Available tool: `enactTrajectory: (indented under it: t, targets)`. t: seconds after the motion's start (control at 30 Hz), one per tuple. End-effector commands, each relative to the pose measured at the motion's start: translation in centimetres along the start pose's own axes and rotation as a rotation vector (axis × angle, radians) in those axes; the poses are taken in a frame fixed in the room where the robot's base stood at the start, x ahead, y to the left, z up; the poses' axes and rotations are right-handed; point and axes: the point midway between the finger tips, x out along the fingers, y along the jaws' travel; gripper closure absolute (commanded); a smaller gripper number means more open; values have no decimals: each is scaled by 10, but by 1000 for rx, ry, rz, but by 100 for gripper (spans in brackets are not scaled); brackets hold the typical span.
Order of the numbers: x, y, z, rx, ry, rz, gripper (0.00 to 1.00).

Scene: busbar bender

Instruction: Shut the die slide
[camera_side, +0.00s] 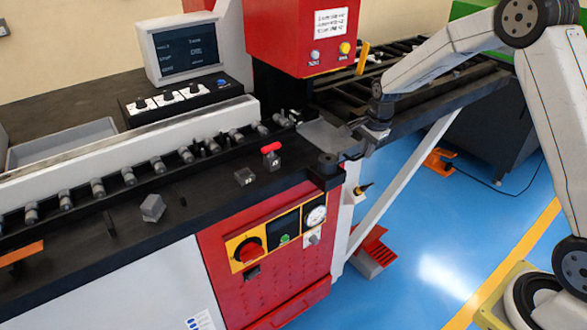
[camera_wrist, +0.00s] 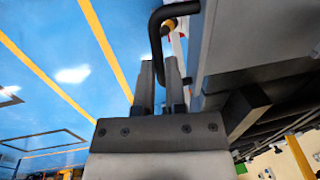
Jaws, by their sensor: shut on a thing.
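The die slide shows as a flat grey plate (camera_side: 325,137) on the machine bed below the red press head. It also shows in the wrist view as a grey slab (camera_wrist: 250,40) at the upper right. A bent black handle (camera_wrist: 157,32) reaches out from beside the slab and runs down between my fingers. My gripper (camera_side: 364,138) is at the plate's right side, at the bed's front edge. In the wrist view my gripper (camera_wrist: 160,82) is shut on the handle. The handle's lower end is hidden by the fingers, and the side view is too small to show the grip.
The red press head (camera_side: 300,38) stands above and behind the plate. A small red-topped part (camera_side: 271,150) and a grey block (camera_side: 153,207) sit on the bed to the left. A dark rail table (camera_side: 440,92) extends right. Blue floor lies open in front.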

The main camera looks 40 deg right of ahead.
Motion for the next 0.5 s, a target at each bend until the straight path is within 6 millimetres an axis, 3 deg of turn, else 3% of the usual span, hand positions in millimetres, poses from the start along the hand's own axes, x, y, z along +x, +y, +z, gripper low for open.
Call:
enactTrajectory:
  t: [0.17, 0.2, 0.3, 0.5]
  targets:
    - [-1, -6, 0, 0, 3, -21, 100]
    - [-1, -6, 0, 0, 3, -21, 82]
    - [-1, -6, 0, 0, 3, -21, 51]
    - [0, -4, 0, 0, 3, -16, 50]
